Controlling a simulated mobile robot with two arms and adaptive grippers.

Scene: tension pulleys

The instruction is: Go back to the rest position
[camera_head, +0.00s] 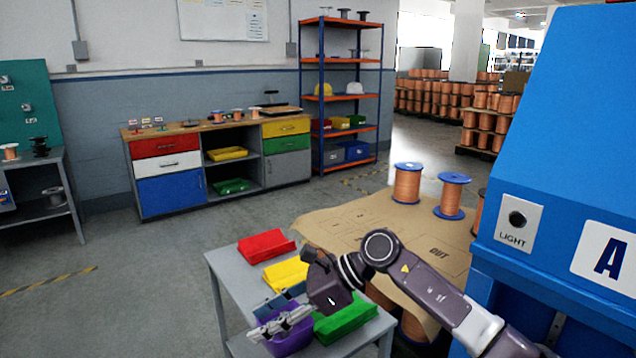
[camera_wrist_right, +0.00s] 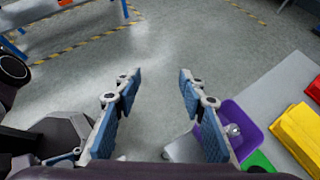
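My right gripper (camera_head: 282,322) is over the near left part of a small grey table (camera_head: 222,266), in front of a purple bin (camera_head: 290,343) in the head view. In the right wrist view its two blue-padded fingers (camera_wrist_right: 158,82) are spread apart with only floor seen between them. The purple bin also shows in the wrist view (camera_wrist_right: 243,123), partly behind the right finger, with a small metallic piece inside. My left gripper is not in view.
Red (camera_head: 266,246), yellow (camera_head: 287,273) and green (camera_head: 345,318) bins sit on the grey table. Copper spools (camera_head: 407,185) stand on a cardboard-topped surface (camera_head: 345,222) beyond. A large blue machine (camera_head: 560,130) stands close at the right. Floor left of the table is clear.

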